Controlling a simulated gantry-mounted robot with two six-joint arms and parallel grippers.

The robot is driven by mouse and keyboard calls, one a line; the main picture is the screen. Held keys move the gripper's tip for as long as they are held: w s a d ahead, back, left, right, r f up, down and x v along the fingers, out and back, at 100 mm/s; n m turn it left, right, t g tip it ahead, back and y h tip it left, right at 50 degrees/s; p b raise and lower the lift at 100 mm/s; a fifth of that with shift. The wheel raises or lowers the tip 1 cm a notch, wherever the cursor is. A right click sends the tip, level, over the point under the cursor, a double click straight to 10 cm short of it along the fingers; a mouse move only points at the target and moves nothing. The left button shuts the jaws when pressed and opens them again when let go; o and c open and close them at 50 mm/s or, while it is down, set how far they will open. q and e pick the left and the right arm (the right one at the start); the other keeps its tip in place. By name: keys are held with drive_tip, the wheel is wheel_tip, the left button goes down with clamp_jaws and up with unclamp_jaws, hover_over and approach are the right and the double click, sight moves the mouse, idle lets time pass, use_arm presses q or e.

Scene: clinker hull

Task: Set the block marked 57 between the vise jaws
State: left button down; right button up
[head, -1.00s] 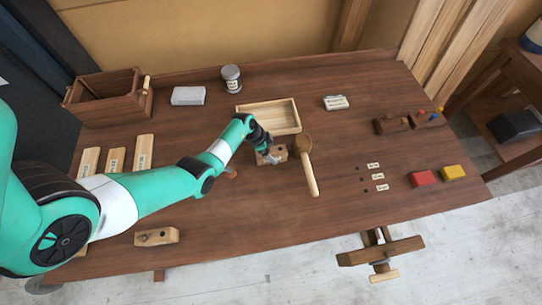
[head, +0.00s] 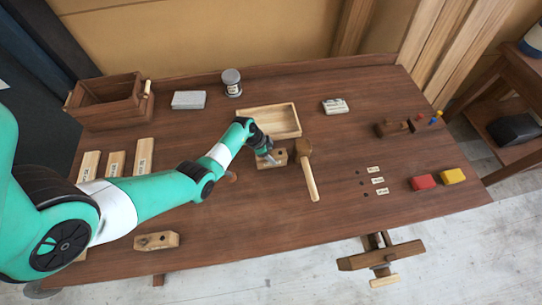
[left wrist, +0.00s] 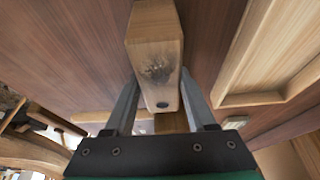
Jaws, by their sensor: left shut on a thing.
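My left gripper (head: 270,159) is shut on a pale wooden block (head: 279,156) near the middle of the bench, left of the mallet. In the left wrist view the block (left wrist: 155,60) lies between the two fingers (left wrist: 160,108), with a dark smudge and a dark round spot on its face. No number can be read on it, so I cannot tell whether it is marked 57. The vise (head: 380,256) is at the bench's front edge, right of centre, well away from the block; its jaw gap is hard to make out. My right gripper is not in view.
A mallet (head: 309,180) lies right of the block, with a shallow wooden tray (head: 297,118) behind. The front middle of the bench is clear.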

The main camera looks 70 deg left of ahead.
use_arm(q)
drive_tip(key=r+p, duration=0.2)
drive_tip(key=r, duration=0.1)
drive_tip(key=r+p, duration=0.1)
drive_tip(key=shift+s+d+r, duration=0.3)
drive_tip(key=shift+r, duration=0.1)
drive_tip(key=s+d+r+p, duration=0.4)
drive_tip(key=s+d+r, duration=0.4)
drive_tip(key=s+d, duration=0.1)
drive_tip(key=shift+s, duration=0.2)
